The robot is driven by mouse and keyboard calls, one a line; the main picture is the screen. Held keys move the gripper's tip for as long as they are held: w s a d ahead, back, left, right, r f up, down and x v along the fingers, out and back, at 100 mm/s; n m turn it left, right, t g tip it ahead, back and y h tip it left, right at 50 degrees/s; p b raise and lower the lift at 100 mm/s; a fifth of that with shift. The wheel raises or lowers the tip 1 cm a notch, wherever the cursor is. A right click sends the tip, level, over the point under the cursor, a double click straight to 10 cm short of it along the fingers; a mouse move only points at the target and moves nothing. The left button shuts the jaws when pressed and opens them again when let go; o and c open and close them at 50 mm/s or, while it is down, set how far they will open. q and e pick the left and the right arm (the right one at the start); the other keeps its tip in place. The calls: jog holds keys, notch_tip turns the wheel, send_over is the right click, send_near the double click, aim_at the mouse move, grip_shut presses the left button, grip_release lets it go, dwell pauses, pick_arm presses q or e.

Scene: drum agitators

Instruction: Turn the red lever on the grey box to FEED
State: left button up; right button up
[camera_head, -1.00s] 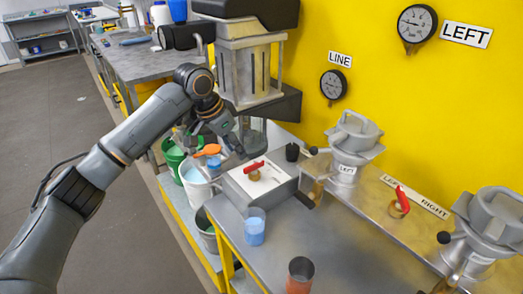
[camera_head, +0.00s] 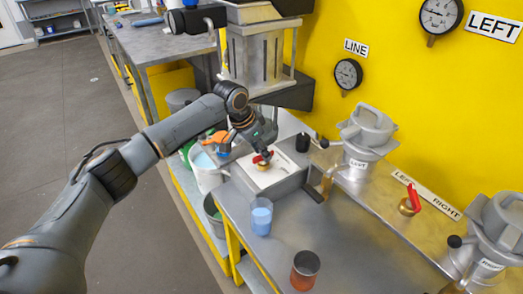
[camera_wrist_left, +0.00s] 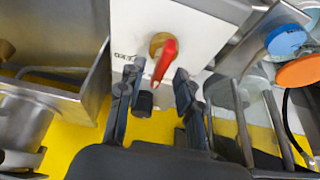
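The grey box (camera_head: 285,181) with a pale top stands on the metal bench. Its red lever (camera_head: 266,156) sits on a brass hub on top, partly covered by my left gripper (camera_head: 258,148) in the head view. In the left wrist view the red lever (camera_wrist_left: 166,59) points down the picture, its tip between the two fingertips. My left gripper (camera_wrist_left: 156,80) is open, a finger on either side of the lever; I cannot tell if either touches it. Small dark lettering (camera_wrist_left: 124,57) shows on the box left of the hub, partly hidden. My right gripper is not in view.
A blue cup (camera_head: 261,216) and a reddish cup (camera_head: 305,269) stand on the bench in front of the box. Another red lever (camera_head: 413,198) is on the ledge to the right. A white bucket (camera_head: 207,172) stands to the left.

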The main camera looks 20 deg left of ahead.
pick_arm(q)
jog(key=shift+w+d+f, duration=0.1)
jog(key=shift+w+f, duration=0.1)
jog(key=shift+f, duration=0.2)
jog(key=shift+c, duration=0.6)
grip_shut()
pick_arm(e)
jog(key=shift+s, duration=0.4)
